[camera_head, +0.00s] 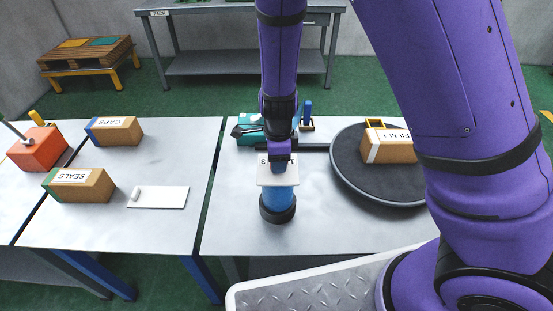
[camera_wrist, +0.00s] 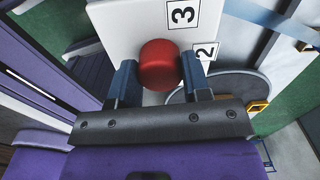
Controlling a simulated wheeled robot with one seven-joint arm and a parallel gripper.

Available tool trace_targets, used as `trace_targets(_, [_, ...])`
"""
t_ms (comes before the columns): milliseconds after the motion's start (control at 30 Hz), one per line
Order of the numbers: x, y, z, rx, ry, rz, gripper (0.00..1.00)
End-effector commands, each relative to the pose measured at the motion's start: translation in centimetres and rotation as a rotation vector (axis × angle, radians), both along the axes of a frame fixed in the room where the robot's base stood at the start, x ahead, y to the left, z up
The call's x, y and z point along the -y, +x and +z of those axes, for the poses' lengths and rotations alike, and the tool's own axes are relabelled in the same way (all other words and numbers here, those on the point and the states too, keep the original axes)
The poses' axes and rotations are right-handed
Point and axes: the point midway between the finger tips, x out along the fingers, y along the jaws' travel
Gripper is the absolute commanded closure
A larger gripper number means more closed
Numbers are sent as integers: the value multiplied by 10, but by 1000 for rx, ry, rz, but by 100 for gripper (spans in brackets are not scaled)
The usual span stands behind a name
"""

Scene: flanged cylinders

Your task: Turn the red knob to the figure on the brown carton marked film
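The turntable (camera_head: 350,185) is right of the cylinder. A teal object (camera_head: 250,124) and a blue upright part (camera_head: 307,110) stand behind. On the left table are cartons marked CAPS (camera_head: 118,132) and SEALS (camera_head: 85,187), a white slab (camera_head: 160,198) and an orange box (camera_head: 38,148).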

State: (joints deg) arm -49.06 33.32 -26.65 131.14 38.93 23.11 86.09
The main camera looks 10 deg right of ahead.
Motion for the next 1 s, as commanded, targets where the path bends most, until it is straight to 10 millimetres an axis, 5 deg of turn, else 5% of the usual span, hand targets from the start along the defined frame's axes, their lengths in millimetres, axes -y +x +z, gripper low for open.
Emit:
trace_targets(33, [0,0,0,-1,-1,4,47])
trace_targets(200, [0,0,0,-1,-1,9,12])
trace_targets(533, [0,0,3,0,0,13,12])
trace_targets(1000, [-1,0,34,1,1,15,12])
